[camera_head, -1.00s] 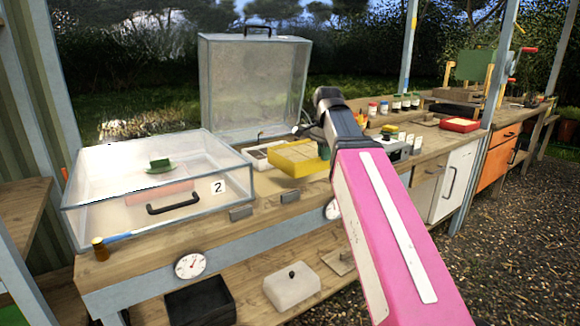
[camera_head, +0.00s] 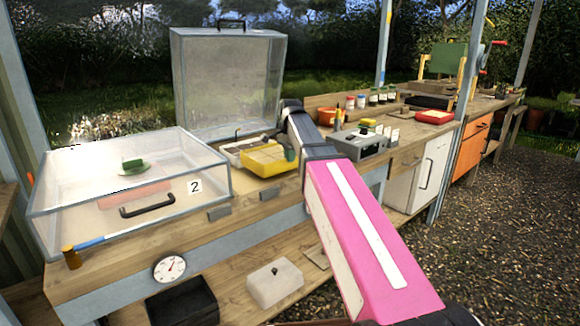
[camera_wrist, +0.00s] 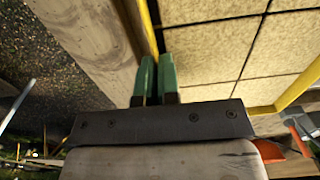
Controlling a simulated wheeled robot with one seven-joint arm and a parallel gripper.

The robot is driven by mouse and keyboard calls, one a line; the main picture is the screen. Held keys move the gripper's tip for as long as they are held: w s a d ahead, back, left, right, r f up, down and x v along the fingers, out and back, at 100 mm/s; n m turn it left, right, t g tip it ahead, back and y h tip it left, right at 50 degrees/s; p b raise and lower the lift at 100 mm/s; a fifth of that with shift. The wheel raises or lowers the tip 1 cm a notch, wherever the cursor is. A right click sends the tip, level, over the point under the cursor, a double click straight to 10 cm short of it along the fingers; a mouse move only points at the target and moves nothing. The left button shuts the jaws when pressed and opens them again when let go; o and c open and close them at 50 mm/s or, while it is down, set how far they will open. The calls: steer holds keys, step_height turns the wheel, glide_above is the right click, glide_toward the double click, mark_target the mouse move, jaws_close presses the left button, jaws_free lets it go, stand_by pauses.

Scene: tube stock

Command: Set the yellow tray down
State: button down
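The yellow tray (camera_head: 268,170) is in the head view beside a pale tray (camera_head: 234,152), in front of the raised clear cover. It looks level and low over the bench; I cannot tell whether its base touches. My gripper (camera_head: 291,152) is at its right end, partly hidden by my arm. In the wrist view, the green fingertips of my gripper (camera_wrist: 157,75) are close together on either side of the yellow tray's rim (camera_wrist: 151,30). Beige square blocks (camera_wrist: 205,50) fill the tray.
A clear cover (camera_head: 228,85) stands raised behind the trays. A closed clear box (camera_head: 195,187) marked 2 is on the left. A grey device (camera_head: 358,146) and small bottles (camera_head: 375,97) are to the right. The wooden bench edge (camera_wrist: 85,35) runs beside the tray.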

mark_target(290, 165)
steer(key=shift+f, duration=1.9)
steer(key=c, duration=1.3)
jaws_free()
steer(key=shift+f, duration=0.1)
steer(key=shift+c, duration=0.2)
step_height(290, 165, up, 12)
steer(key=shift+s, duration=0.1)
